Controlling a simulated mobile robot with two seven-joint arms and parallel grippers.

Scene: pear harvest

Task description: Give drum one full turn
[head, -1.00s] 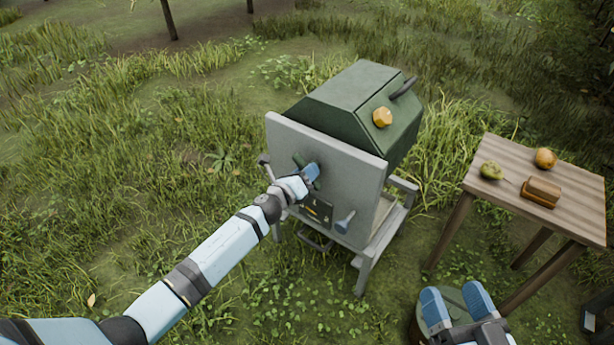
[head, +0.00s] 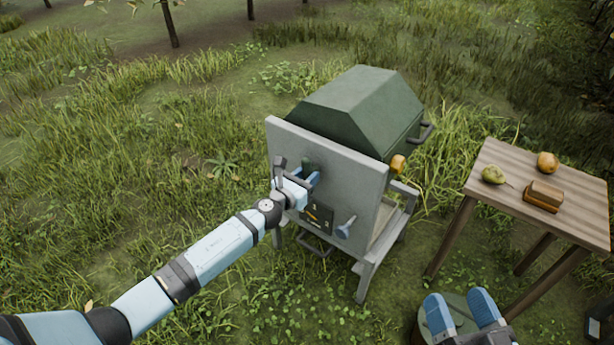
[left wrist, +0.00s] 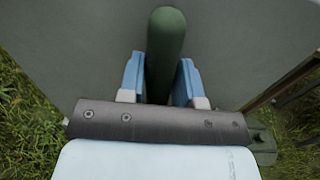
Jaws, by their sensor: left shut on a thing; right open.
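The dark green faceted drum (head: 358,105) sits in a grey stand behind an upright grey panel (head: 345,185). A dark bar handle (head: 428,131) and a yellow-orange knob (head: 398,164) show on its right side. My left gripper (head: 311,180) is at the front of the panel, shut on the green crank grip (head: 307,165). In the left wrist view the green grip (left wrist: 166,50) stands between the two blue fingers (left wrist: 160,80). The rest of the crank is mostly hidden by the gripper. My right gripper (head: 462,310) is open and empty at the lower right.
A wooden table (head: 560,218) at the right holds a green pear (head: 493,175), an orange-yellow fruit (head: 547,162) and a brown block (head: 543,196). A round green top (head: 455,301) lies under my right gripper. Grass surrounds the stand.

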